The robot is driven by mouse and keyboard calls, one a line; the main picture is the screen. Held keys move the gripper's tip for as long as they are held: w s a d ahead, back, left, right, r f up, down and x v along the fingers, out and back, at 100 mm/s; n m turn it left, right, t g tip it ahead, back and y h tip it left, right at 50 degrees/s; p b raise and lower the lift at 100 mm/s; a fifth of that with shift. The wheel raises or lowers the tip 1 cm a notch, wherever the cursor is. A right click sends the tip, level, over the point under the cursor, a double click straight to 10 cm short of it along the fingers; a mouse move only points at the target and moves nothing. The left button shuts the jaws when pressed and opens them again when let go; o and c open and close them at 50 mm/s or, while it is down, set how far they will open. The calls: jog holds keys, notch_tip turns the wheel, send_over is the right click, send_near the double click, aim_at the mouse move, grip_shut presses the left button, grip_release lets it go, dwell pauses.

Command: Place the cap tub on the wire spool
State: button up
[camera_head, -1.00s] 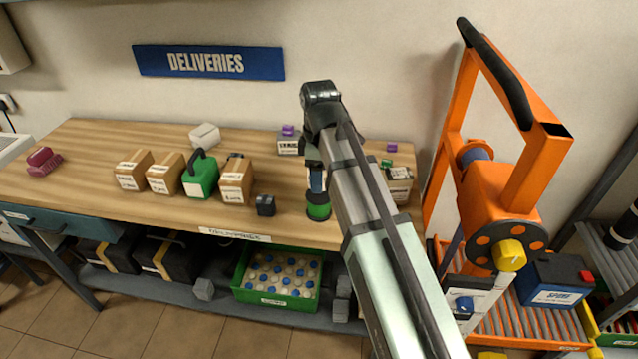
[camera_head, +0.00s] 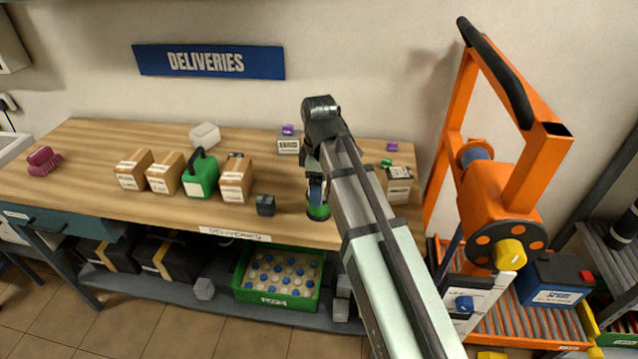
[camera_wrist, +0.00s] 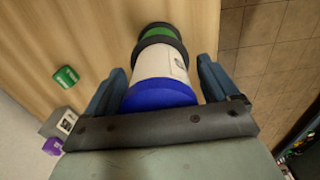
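The cap tub (camera_wrist: 162,68) has a white body and a blue lid, and sits between the fingers of my gripper (camera_wrist: 161,75) in the wrist view. The fingers flank it closely at the lid, and my gripper looks shut on it. The wire spool (camera_head: 318,212), green with black flanges, stands near the front edge of the bench. In the wrist view the spool (camera_wrist: 158,32) lies straight beyond the tub's far end. I cannot tell whether the tub touches it. In the head view my gripper (camera_head: 315,190) is right above the spool, and my arm hides most of the tub.
The wooden bench (camera_head: 110,200) holds cardboard boxes (camera_head: 236,180), a green jug (camera_head: 201,176) and a small dark block (camera_head: 265,205) left of the spool. A labelled box (camera_head: 397,183) and a small green block (camera_head: 386,163) are to the right. An orange frame (camera_head: 500,200) stands farther right.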

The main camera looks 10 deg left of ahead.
notch_tip(320, 180, up, 12)
jog(key=shift+r, duration=0.15)
dwell(0.7)
